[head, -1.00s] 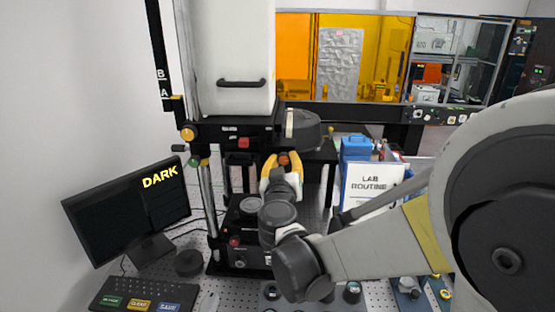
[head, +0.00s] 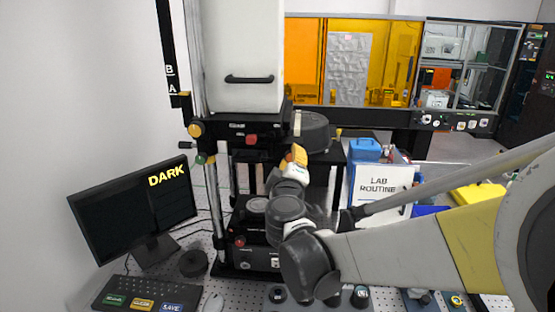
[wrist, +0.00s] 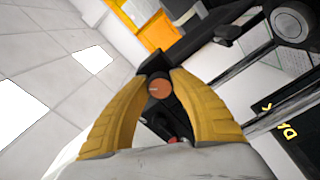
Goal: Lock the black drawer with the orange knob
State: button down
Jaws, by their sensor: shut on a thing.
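The orange knob (wrist: 160,89) shows in the wrist view between the tips of my gripper's two yellow fingers. My gripper (wrist: 160,80) is shut on it. A black block (wrist: 154,64) sits right behind the knob; I cannot tell whether it is the drawer's front. In the head view my gripper (head: 298,155) is below the black housing (head: 240,127) of the interferometer, beside a dark round part (head: 311,133). The fingers are seen nearly edge-on there and hide the knob. The drawer's lock state cannot be told.
A white cover (head: 240,55) with a black handle stands above the black housing. A monitor (head: 130,212) reading DARK and a keyboard (head: 145,294) are at left. Metal posts (head: 211,205) stand left of my gripper.

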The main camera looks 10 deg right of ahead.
jog(key=n, duration=0.4)
jog(key=shift+n+b, duration=0.3)
jog(key=shift+b, duration=0.1)
jog(key=shift+n, duration=1.5)
jog(key=shift+r, duration=0.1)
jog(key=c, duration=1.1)
grip_release()
jog(key=shift+o, duration=0.2)
jog(key=shift+s, duration=0.1)
jog(key=v, duration=1.1)
jog(key=shift+s, duration=0.35)
